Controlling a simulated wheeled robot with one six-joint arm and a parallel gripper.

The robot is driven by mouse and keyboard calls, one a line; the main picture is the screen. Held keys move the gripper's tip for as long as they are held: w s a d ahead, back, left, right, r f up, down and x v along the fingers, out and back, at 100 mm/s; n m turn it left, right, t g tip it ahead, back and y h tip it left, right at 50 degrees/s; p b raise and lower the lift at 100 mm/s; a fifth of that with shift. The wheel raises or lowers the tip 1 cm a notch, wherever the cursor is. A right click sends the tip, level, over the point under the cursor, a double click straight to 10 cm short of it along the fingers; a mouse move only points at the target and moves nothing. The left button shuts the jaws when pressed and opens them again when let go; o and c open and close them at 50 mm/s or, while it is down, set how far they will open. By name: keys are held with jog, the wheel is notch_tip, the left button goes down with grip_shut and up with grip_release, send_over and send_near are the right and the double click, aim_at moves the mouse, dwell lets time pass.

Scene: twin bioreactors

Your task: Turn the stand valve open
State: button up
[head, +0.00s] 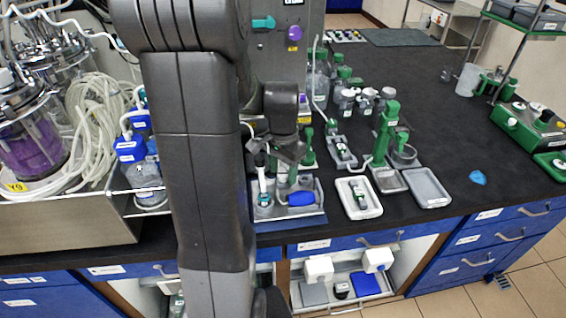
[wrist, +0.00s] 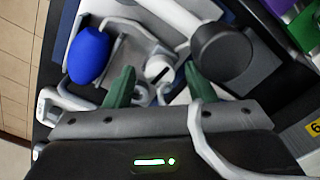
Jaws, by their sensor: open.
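My gripper (head: 284,158) is over a small tray stand at the bench's front edge. In the wrist view, the two green fingers of my gripper (wrist: 160,72) are apart, with a small round white cap with a dark slot (wrist: 157,68) between their tips. This cap appears to be the stand valve; I cannot tell whether the fingers touch it. The grey tray (head: 317,212) also holds a blue oval bulb (head: 301,198), which shows left of the fingers in the wrist view (wrist: 89,55). In the head view my arm and gripper hide part of the stand.
A white cylinder with a dark round end (wrist: 222,52) lies close right of the fingers. A white tray (head: 372,211), a green stand (head: 383,140) and several bottles stand to the right. Bioreactor vessels (head: 35,140) are at left. The bench's right middle is mostly clear.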

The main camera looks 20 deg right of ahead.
notch_tip(320, 180, up, 14)
jog(key=shift+p, duration=0.3)
jog(key=shift+f, duration=0.1)
jog(key=g+y+p, duration=0.2)
jog(key=y+p, duration=0.2)
jog(key=p, duration=0.5)
send_near(285, 172)
jog(key=x, duration=0.3)
jog(key=p+x, duration=0.1)
jog(key=x, duration=0.2)
jog(key=p+x, duration=0.1)
jog(key=x, duration=0.1)
jog(key=shift+s+a+f, duration=0.2)
jog(key=shift+a, duration=0.25)
